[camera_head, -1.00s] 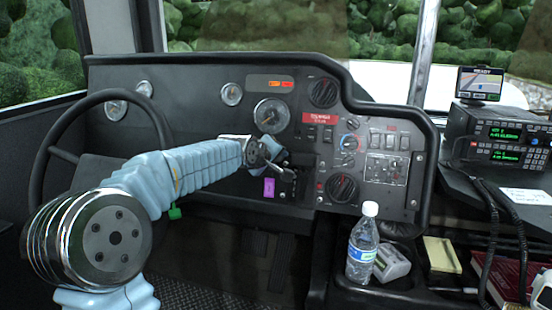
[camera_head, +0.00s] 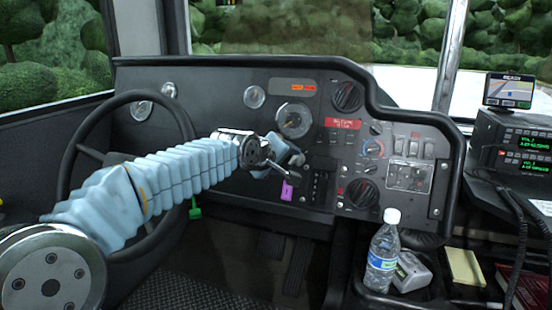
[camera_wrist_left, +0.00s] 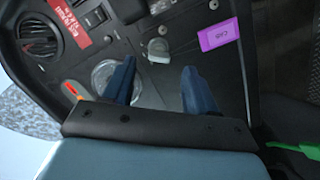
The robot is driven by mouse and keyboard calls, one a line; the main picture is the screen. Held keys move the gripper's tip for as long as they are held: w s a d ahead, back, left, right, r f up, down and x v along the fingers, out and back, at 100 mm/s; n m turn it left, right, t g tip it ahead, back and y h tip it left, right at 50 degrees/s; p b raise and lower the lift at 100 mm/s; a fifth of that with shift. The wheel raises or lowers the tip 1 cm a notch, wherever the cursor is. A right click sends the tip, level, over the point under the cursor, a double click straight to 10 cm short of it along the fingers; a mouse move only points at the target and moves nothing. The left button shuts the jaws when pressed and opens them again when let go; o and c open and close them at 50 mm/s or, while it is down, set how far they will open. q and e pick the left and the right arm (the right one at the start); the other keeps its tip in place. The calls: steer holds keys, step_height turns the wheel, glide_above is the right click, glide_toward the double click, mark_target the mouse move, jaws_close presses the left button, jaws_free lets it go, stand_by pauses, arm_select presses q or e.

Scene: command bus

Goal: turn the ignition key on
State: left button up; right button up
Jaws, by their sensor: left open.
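The ignition key, seen as a small grey head (camera_wrist_left: 158,47), sits on the dark dash panel in the left wrist view. It lies beyond and between the two blue fingers of my left gripper (camera_wrist_left: 158,85), which are apart with nothing clasped. A purple tag (camera_wrist_left: 218,34) is to the right of the key; it also shows in the head view (camera_head: 287,190), just below the gripper. In the head view my left gripper (camera_head: 290,155) is close to the dash, right of the steering wheel, and hides the key there. My right gripper is out of view.
The steering wheel (camera_head: 70,160) is behind and left of my left arm. A round gauge (camera_head: 293,121) is above the gripper, with switches and knobs (camera_head: 357,192) to its right. A green tag (camera_head: 195,208) hangs below the arm. A water bottle (camera_head: 382,255) stands on the right console.

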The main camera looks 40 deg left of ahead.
arm_select(q)
steer(key=v, duration=0.5)
steer(key=shift+s, duration=0.1)
stand_by(0.4)
